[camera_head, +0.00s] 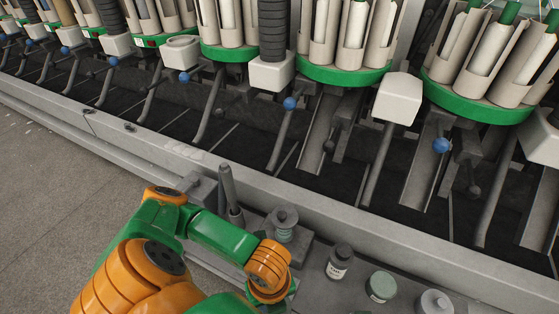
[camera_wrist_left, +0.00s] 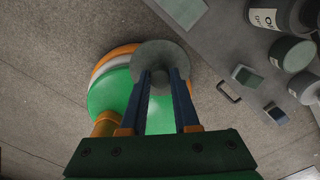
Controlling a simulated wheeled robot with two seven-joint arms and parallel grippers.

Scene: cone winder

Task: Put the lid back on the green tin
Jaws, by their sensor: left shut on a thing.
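My left gripper (camera_wrist_left: 161,80) is shut on a round grey lid (camera_wrist_left: 162,54), holding it by the middle between its two blue fingers, clear of the bench. In the head view the gripper and lid are hidden behind my orange wrist. The green tin (camera_head: 381,287) stands on the grey bench (camera_head: 312,279) at the lower right, to the right of my left wrist. It also shows at the right of the left wrist view (camera_wrist_left: 291,54). The lid is apart from the tin. My right gripper is not in view.
A dark labelled jar (camera_head: 339,263) stands left of the tin, and a grey knobbed container (camera_head: 434,302) right of it. A knobbed grey fixture (camera_head: 284,223) and upright rods (camera_head: 229,190) stand nearer my arm. The winder's rail (camera_head: 330,222) runs behind the bench.

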